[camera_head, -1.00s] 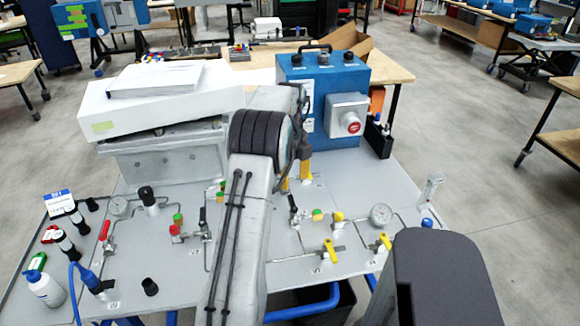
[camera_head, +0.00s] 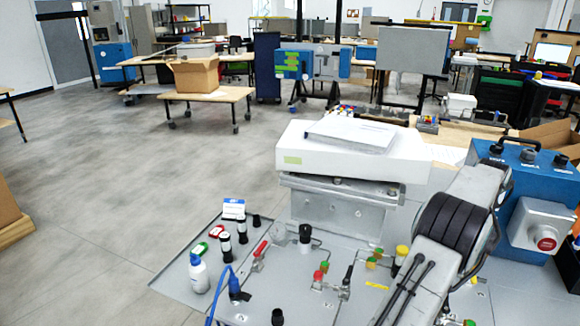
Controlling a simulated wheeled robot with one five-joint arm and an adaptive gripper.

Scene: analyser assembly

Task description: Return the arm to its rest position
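My arm (camera_head: 410,285) rises from the bottom edge at the lower right of the head view. Its black ribbed joint (camera_head: 448,222) stands in front of the grey panel, left of the blue box. The arm's far part bends away behind this joint. My gripper cannot be made out; the arm hides that area, so its state and anything in it do not show. The grey analyser panel (camera_head: 185,275) carries valves, fittings and tubing. A blue box (camera_head: 522,190) with a red button (camera_head: 546,244) stands at the right, partly cut off by the frame.
A white unit (camera_head: 300,160) with papers on top sits at the panel's back. A white-and-blue bottle (camera_head: 199,275) and black-and-white cylinders stand at the panel's left. Open floor (camera_head: 130,190) lies to the left. A cardboard box (camera_head: 193,75) rests on a far table.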

